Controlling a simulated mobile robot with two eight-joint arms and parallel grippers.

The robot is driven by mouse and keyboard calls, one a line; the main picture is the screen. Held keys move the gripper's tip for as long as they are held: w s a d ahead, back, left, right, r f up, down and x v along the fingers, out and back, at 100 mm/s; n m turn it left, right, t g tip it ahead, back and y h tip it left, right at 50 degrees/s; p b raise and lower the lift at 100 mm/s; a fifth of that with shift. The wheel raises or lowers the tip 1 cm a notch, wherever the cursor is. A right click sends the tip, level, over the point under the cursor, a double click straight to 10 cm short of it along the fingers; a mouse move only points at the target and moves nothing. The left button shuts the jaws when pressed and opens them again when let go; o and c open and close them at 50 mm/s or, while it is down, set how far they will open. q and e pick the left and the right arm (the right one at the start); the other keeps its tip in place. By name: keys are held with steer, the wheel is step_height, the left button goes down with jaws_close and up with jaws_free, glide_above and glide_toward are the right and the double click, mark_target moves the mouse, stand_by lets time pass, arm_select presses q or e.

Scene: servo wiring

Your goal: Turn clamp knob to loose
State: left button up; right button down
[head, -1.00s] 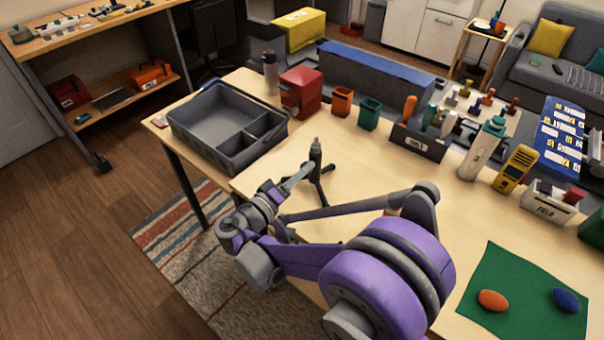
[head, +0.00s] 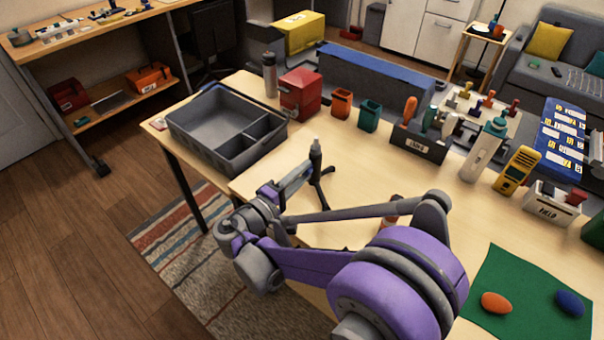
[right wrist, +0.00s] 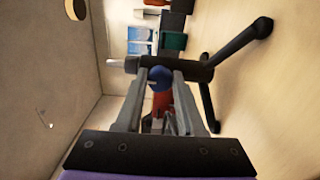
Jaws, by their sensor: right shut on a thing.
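A dark stand (head: 316,158) with an upright post and splayed legs stands on the table near its front left edge. In the right wrist view the post (right wrist: 195,73) lies sideways, and a blue round clamp knob (right wrist: 160,78) shows on it. My right gripper (head: 308,168) reaches the post from the lower left. In the right wrist view its fingers (right wrist: 160,85) are on both sides of the knob, shut on it. In the head view the knob is hidden by the gripper. My left gripper is not in view.
A grey divided tray (head: 205,153) is left of the stand. A red box (head: 300,94), an orange cup (head: 341,102) and a teal cup (head: 369,115) stand behind it. A green mat (head: 500,265) lies at right.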

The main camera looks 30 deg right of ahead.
stand_by(0.3)
steer(key=c, duration=0.5)
jaws_free()
steer(key=shift+a, duration=0.1)
steer(key=v, duration=1)
steer(key=shift+s+a, duration=0.15)
steer(key=shift+a, duration=0.1)
